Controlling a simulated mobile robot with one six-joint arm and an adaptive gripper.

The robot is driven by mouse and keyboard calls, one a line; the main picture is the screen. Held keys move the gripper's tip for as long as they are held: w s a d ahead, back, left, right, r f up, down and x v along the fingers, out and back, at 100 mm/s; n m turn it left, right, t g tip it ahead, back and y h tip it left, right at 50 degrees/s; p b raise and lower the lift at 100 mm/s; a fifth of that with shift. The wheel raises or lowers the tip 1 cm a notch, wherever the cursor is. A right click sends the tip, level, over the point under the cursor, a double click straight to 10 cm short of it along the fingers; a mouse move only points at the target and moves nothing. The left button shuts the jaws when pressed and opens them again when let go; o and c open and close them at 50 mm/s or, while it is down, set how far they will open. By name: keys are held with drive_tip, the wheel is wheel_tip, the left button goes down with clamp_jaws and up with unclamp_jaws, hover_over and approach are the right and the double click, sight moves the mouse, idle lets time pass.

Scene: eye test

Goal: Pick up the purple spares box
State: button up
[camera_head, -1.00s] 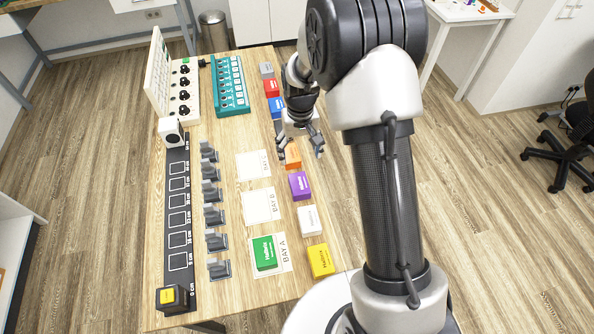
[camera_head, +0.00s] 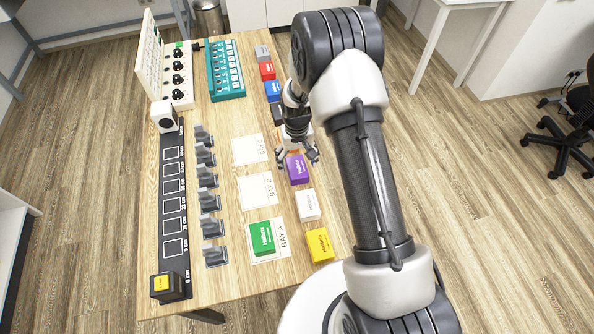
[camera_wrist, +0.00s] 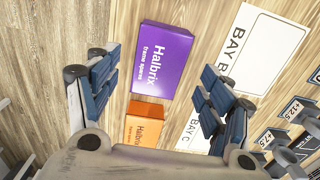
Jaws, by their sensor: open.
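The purple spares box (camera_head: 298,169) lies on the table's right side, between the orange box and the white box. It also shows in the wrist view (camera_wrist: 162,60), label up, beyond the orange box. My gripper (camera_head: 298,160) is open and empty, pointing down above the table at the near side of the orange box. In the wrist view its two fingers (camera_wrist: 160,85) stand wide apart, with the purple box ahead between and past the fingertips. No contact with the box shows.
An orange box (camera_wrist: 144,122) sits close beside the purple one. A white box (camera_head: 308,205), a yellow box (camera_head: 319,245) and a blue box (camera_head: 273,91) share the row. A green box (camera_head: 262,238) lies on bay A. Bay B (camera_head: 258,190) is empty.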

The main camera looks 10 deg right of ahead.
sight(297, 167)
wheel_tip(297, 167, down, 4)
drive_tip(key=shift+w+f+b, duration=0.1)
drive_tip(key=shift+f+b, duration=0.05)
drive_tip(key=shift+b, duration=0.45)
drive_tip(key=shift+c, duration=0.2)
drive_tip(key=c, duration=1.2)
drive_tip(key=shift+o, duration=0.2)
drive_tip(key=shift+r, duration=0.2)
